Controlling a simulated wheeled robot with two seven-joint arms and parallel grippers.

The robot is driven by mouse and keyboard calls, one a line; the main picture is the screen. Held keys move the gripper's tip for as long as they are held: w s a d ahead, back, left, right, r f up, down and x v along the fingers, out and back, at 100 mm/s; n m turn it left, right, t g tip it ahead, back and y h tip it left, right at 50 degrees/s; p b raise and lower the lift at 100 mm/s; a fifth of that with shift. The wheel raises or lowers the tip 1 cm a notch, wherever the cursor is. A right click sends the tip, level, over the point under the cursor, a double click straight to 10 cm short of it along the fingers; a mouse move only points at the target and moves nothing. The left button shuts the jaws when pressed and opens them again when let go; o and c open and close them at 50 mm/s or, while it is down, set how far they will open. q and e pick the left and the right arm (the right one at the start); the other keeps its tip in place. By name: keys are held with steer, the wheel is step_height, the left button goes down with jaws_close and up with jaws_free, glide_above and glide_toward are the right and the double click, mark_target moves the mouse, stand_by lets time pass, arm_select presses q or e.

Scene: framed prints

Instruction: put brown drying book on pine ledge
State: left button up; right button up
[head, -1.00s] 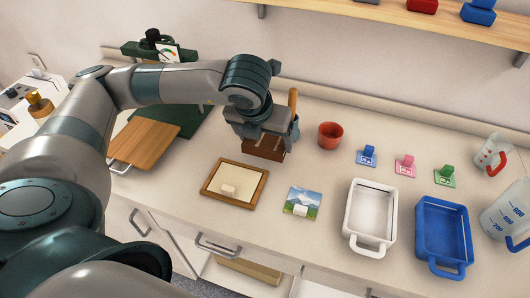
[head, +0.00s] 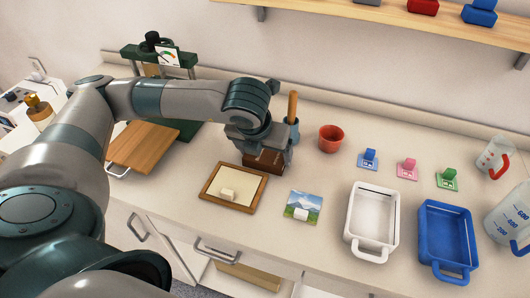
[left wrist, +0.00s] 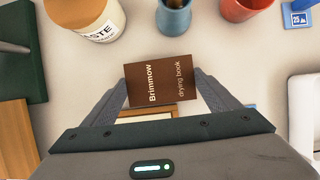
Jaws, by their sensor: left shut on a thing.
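The brown drying book (head: 264,161) is held by my left gripper (head: 265,150) over the back part of the counter, behind the wooden frame. In the left wrist view the book (left wrist: 160,84) sits between the two fingers of my left gripper (left wrist: 161,95), and its cover reads "Brimmow drying book". The fingers are shut on its sides. The pine ledge (head: 395,14) is the wooden shelf on the wall at the top right, with red and blue things on it. My right gripper is not in view.
A wooden frame (head: 235,205), a landscape print (head: 302,207), a white tray (head: 349,218) and a blue tray (head: 425,230) lie in front. A red pot (head: 331,138), a blue holder (head: 292,131) and small coloured stamps stand behind. A paste jar (left wrist: 100,18) is near the book.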

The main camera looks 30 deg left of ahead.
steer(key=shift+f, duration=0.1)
arm_select(q)
steer(key=o, duration=1.3)
steer(key=shift+c, duration=0.2)
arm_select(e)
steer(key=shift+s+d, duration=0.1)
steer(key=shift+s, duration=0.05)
arm_select(q)
steer(key=shift+r, duration=0.1)
steer(key=b+v, duration=0.6)
steer(key=v, duration=0.6)
steer(key=shift+b, duration=0.3)
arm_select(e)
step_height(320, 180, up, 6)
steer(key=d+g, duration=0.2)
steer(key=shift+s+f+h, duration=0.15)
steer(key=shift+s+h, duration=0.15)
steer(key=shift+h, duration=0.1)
